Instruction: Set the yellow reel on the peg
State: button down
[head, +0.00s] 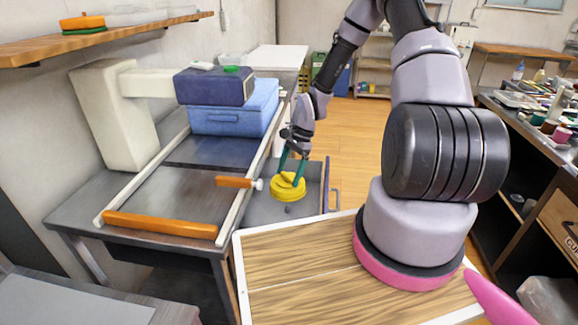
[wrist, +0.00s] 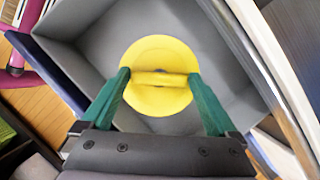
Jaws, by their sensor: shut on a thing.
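The yellow reel (head: 287,190) has a round flange and a raised bar or hub across its middle. My gripper (head: 292,172) points down with its green fingers at the reel's upper part. In the wrist view my gripper (wrist: 160,76) is shut on the bar of the yellow reel (wrist: 158,52), one finger at each end. The reel is in or just above an open grey drawer (head: 313,186); I cannot tell whether it touches the floor. An orange rod with a white end (head: 235,182) sticks out over the bench to the left; it may be the peg.
The bench (head: 160,190) has pale side rails and an orange front bar (head: 160,225). The drawer walls surround the reel. A wooden board (head: 300,285) lies in front.

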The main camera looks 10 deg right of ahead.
jog(key=shift+f, duration=3.35)
jog(key=shift+a+f, duration=0.1)
jog(key=shift+f, duration=0.15)
jog(key=shift+f, duration=0.3)
jog(key=shift+f, duration=0.45)
jog(key=shift+f, duration=0.3)
jog(key=shift+f, duration=0.5)
grip_release()
